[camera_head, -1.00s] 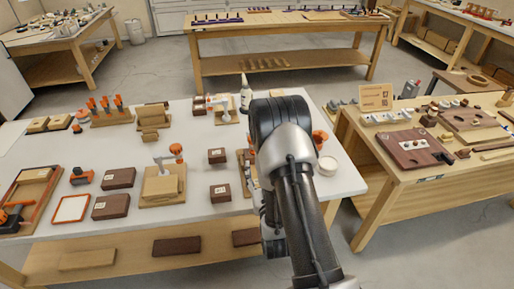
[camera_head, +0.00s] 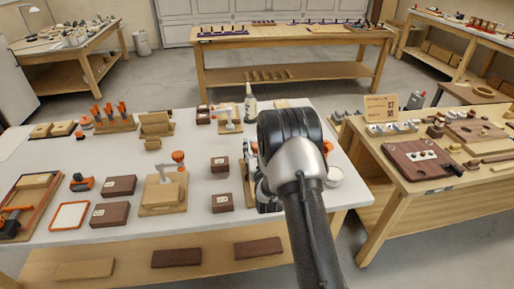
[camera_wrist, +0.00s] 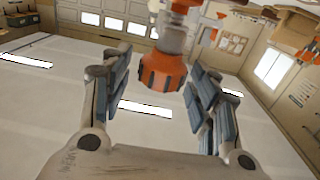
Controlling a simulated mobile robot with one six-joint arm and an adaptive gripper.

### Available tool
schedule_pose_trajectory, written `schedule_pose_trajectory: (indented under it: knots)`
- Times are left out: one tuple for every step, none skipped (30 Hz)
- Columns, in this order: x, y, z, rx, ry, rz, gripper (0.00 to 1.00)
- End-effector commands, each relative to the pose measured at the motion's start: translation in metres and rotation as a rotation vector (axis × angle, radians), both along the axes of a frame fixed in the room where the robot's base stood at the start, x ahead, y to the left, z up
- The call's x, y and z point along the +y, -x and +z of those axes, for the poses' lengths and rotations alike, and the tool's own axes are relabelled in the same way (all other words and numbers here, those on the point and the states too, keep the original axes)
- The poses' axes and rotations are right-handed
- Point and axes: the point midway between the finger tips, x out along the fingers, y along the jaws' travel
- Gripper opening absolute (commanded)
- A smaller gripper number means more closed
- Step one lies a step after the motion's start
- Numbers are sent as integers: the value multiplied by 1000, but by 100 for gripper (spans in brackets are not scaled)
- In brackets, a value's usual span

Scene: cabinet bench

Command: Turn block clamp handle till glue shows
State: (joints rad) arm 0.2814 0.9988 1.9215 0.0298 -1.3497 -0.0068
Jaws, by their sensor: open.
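In the wrist view an orange knob-like handle (camera_wrist: 162,72) on a grey metal shaft sits in the gap between my fingers. My gripper (camera_wrist: 162,88) is open, with a blue-grey padded finger on each side. I cannot tell whether either finger touches the handle. In the head view my arm hides most of my gripper and part of a wooden clamp board (camera_head: 246,182) beside it. No glue is visible at the handle.
A round white container (camera_head: 334,177) sits right of my arm. A wooden bench (camera_head: 400,205) stands to the right.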

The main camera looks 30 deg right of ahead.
Motion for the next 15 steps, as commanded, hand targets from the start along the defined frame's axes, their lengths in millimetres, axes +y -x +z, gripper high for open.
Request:
schedule_pose_trajectory:
  knots:
    - [-1, -3, 0, 0, 0, 0, 55]
    - [-2, -4, 0, 0, 0, 0, 55]
    - [-2, -6, 0, 0, 0, 0, 55]
    - [-2, -6, 0, 0, 0, 0, 55]
    - [-2, -7, 0, 0, 0, 0, 55]
    - [-2, -7, 0, 0, 0, 0, 55]
    - [-2, -7, 0, 0, 0, 0, 55]
    - [-2, -7, 0, 0, 0, 0, 55]
    - [-2, -7, 0, 0, 0, 0, 55]
    - [-2, -7, 0, 0, 0, 0, 55]
    - [-2, -7, 0, 0, 0, 0, 55]
    - [-2, -7, 0, 0, 0, 0, 53]
    - [-2, -7, 0, 0, 0, 0, 51]
    - [-2, -7, 0, 0, 0, 0, 49]
    - [-2, -7, 0, 0, 0, 0, 47]
